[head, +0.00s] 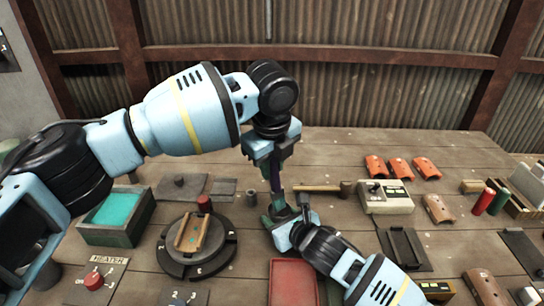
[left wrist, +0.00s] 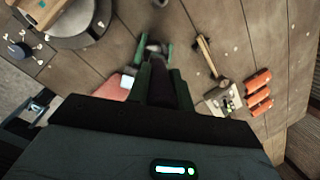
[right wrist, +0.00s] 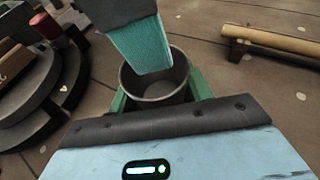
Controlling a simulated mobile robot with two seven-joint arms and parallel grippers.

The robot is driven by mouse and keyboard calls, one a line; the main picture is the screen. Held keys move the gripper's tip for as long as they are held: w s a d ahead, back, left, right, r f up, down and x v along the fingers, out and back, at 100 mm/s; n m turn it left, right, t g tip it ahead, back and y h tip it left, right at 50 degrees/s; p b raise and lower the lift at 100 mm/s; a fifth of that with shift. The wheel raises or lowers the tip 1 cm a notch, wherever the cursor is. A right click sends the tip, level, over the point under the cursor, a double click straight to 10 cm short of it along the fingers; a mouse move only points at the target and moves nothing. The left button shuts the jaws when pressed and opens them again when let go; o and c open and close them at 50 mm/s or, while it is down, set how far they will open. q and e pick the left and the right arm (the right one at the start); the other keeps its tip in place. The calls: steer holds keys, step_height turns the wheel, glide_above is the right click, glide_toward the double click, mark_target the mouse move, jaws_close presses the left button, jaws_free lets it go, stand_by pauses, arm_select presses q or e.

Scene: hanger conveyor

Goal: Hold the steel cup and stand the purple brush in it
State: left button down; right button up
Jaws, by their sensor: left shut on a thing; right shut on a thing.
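My left gripper (head: 275,162) is above the cup, shut on the dark purple brush (head: 276,180), which points down nearly upright. The brush also shows end-on between green fingers in the left wrist view (left wrist: 160,88). My right gripper (head: 283,213) is lower, shut around the steel cup (right wrist: 152,98), which stands upright with its mouth open. In the head view the brush's lower end meets the cup's mouth; I cannot tell how deep it is. In the right wrist view a teal part hangs across the mouth and hides the far rim.
A hammer (head: 318,188) lies behind the cup. A pale device (head: 386,198) and orange tiles (head: 400,168) are to the right. A round dark turntable (head: 170,262) and a green tray (head: 93,237) are to the left. A red tray (head: 292,285) lies in front.

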mark_target(272, 189)
arm_select(q)
steer(key=shift+s+x, duration=0.2)
steer(key=shift+x, duration=0.65)
steer(key=shift+s+x, duration=0.15)
steer(key=shift+x, duration=0.65)
steer(key=shift+f, duration=0.1)
steer(key=c, duration=1.2)
jaws_free()
steer(key=shift+o, duration=0.2)
steer(key=v, duration=1.2)
arm_select(e)
steer(key=o, duration=1.1)
steer(key=shift+c, duration=0.2)
